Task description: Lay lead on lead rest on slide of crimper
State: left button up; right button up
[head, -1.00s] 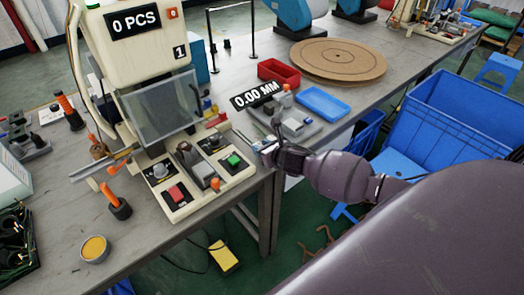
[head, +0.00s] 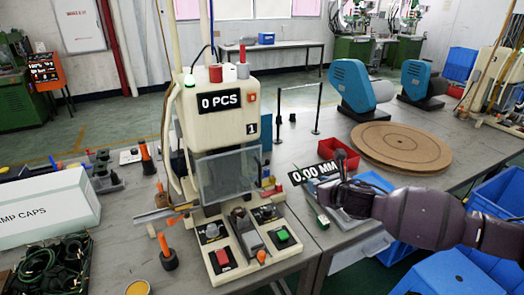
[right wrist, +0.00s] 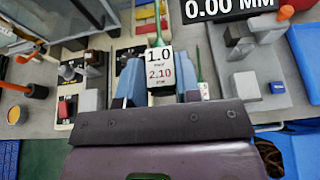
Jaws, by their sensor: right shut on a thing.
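The cream crimper (head: 222,120) stands on the grey table, its counter reading 0 PCS. Its low front part carries a grey slide piece (head: 246,228) between black panels with a red and a green button. I cannot clearly make out the lead rest. My right gripper (head: 335,195) is to the right of the crimper's front, by the 0.00 MM gauge. In the right wrist view its blue fingers (right wrist: 160,88) are shut on a green lead (right wrist: 158,40), with a white tag (right wrist: 159,68) marked 1.0 and 2.10. My left gripper is not in view.
A red tray (head: 340,153), a blue tray (head: 372,183) and a round wooden board (head: 402,147) lie beyond the gripper. Orange-handled tools (head: 167,252) stand left of the crimper. A black tray of green leads (head: 55,262) is at lower left.

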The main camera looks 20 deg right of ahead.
jog(key=shift+d, duration=0.2)
jog(key=shift+s+d+r+m+h, duration=0.1)
jog(key=shift+d+m+h, duration=0.1)
jog(key=shift+m+h, duration=0.15)
jog(key=s+a+r, duration=0.1)
jog(key=s+a, duration=0.5)
jog(key=a, duration=0.3)
jog(key=s+a+r, duration=0.1)
jog(key=s+a, duration=0.5)
jog(key=a, duration=0.3)
jog(key=shift+r, duration=0.4)
